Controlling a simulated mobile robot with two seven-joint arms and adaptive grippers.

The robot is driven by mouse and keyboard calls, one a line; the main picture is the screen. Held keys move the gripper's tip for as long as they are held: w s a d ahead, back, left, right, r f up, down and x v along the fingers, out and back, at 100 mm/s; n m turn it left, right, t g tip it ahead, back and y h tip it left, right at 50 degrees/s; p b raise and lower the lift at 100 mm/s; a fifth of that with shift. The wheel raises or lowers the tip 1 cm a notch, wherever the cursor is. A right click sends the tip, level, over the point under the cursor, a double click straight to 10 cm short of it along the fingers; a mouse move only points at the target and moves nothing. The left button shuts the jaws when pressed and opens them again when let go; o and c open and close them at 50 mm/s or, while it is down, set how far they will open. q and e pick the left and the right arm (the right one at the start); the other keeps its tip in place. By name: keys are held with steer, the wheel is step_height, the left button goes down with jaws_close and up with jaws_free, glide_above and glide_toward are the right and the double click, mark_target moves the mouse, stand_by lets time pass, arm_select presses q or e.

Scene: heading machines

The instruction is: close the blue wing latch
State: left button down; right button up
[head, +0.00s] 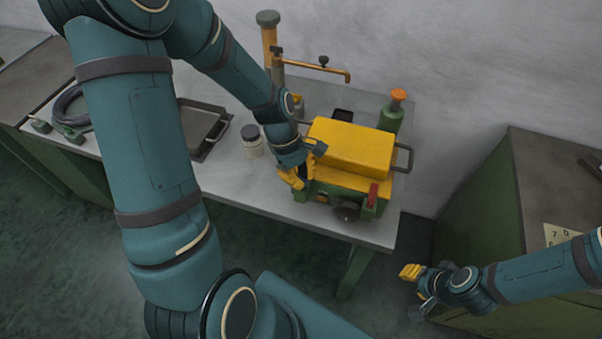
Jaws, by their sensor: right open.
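A yellow and green machine (352,148) stands on the grey bench, with a red lever-like part (373,195) at its right front and a dark round knob (346,212) low on its front. I cannot make out a blue wing latch; my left gripper and wrist cover the machine's left front. My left gripper (295,180) points down at that left front corner, close to it or touching. I cannot tell whether its fingers are apart. My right gripper (414,291) is open and empty, low at the right, away from the machine.
The bench (262,188) also holds a jar (252,142), a dark tray (203,130), a coiled cable (72,110), a green bottle with orange cap (393,111) and a post with a brass arm (318,67). A green cabinet (490,200) stands right, across a gap.

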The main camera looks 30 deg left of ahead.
arm_select(q)
steer(key=m+g+p, duration=0.1)
steer(key=m, duration=0.2)
steer(key=m+g+y+p, duration=0.1)
steer(key=m, duration=0.2)
steer(key=shift+m, duration=0.3)
steer(key=m+g+y, duration=0.1)
steer(key=m, duration=0.2)
steer(key=shift+m+g+y, duration=0.4)
steer(key=shift+m+y, duration=0.2)
steer(key=shift+m, duration=1.2)
steer(key=shift+p, duration=0.3)
steer(key=c, duration=1.1)
jaws_free()
steer(key=shift+c, duration=0.2)
